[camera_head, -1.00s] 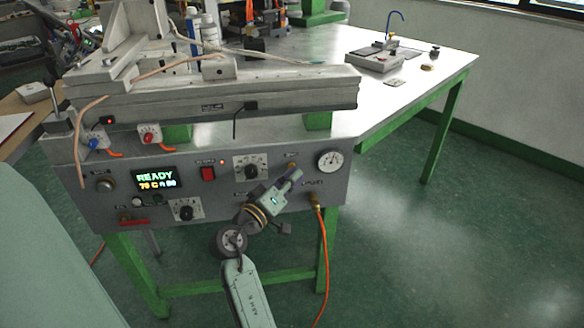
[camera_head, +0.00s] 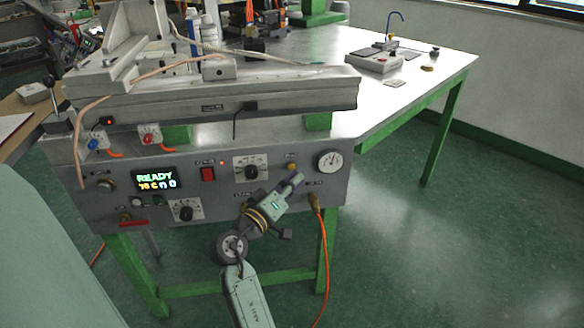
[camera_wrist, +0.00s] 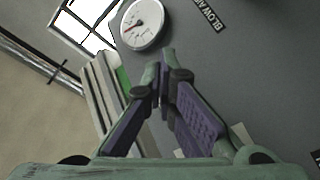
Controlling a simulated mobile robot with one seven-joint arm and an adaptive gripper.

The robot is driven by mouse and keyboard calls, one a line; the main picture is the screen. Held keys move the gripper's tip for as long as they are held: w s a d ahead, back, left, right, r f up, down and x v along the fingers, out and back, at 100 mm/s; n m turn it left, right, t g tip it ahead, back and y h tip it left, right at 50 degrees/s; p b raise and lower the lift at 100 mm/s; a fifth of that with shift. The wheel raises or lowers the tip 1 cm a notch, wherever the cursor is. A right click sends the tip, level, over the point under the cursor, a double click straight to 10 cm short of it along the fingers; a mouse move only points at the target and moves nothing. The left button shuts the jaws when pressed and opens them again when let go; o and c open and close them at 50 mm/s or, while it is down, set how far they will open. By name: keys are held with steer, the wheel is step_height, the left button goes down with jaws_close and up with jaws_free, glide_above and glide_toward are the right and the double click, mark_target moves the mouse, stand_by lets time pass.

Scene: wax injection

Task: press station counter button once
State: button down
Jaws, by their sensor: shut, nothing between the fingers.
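A small amber knob or button (camera_head: 291,167) sits on the grey front panel, left of the round gauge; its label is too small to read, so I cannot tell whether it is the counter button. The panel's display (camera_head: 156,180) reads READY, with a second line that seems to end in "n 0". My gripper (camera_head: 297,180) is shut and empty, its tips just below the amber knob. In the wrist view the shut fingertips (camera_wrist: 166,78) are in front of the panel; contact cannot be told. No button shows clearly there.
The panel also carries a pressure gauge (camera_head: 329,160), a red switch (camera_head: 208,174), black dials (camera_head: 252,172) and a hose fitting (camera_head: 314,200) with an orange hose. The gauge (camera_wrist: 142,23) shows beside a "BLOW" label in the wrist view. Open floor lies right.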

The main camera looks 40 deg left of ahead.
steer(key=shift+s+d, duration=0.1)
steer(key=shift+s+d, duration=0.8)
steer(key=shift+d, duration=0.15)
steer(key=shift+s+d, duration=0.75)
steer(key=shift+d, duration=0.2)
